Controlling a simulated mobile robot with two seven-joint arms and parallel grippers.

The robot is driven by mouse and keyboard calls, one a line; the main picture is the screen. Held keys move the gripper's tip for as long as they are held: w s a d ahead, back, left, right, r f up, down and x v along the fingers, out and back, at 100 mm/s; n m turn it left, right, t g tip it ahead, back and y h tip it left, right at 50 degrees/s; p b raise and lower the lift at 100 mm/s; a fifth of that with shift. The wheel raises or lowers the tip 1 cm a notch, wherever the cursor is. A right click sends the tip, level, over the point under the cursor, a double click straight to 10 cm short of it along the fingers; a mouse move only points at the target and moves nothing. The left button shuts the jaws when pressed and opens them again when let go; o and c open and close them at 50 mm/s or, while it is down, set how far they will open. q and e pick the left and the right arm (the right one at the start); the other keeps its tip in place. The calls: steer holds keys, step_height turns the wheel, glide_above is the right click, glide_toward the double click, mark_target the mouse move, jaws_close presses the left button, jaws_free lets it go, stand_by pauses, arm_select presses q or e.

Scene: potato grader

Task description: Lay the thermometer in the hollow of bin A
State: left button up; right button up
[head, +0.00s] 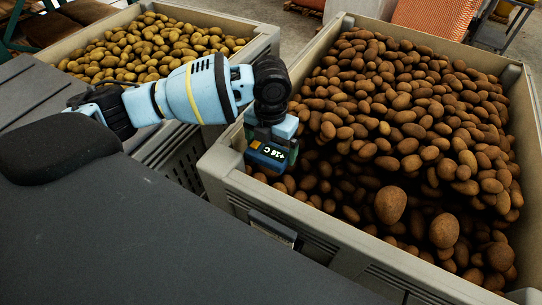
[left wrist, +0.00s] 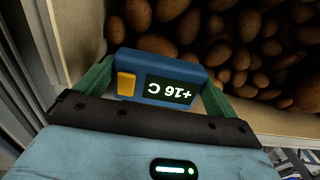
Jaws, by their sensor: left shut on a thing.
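The potatoes (head: 400,110) lie lower and in shadow along the bin's near side, like a hollow. I cannot read which bin is A. My right gripper is not in view.
Another bin (head: 258,42) of yellower potatoes stands at the back left. The right-hand bin's near wall lies below my left gripper and carries a dark plate (head: 272,228). An orange mesh container (head: 435,15) stands behind.

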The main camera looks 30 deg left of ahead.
mark_target(271, 157)
arm_select(q)
steer(key=shift+f, duration=2.15)
steer(key=shift+f, duration=0.15)
steer(key=o, duration=0.8)
steer(key=shift+c, duration=0.2)
step_height(271, 157, up, 12)
steer(key=shift+r+p, duration=0.15)
steer(key=shift+p, duration=0.15)
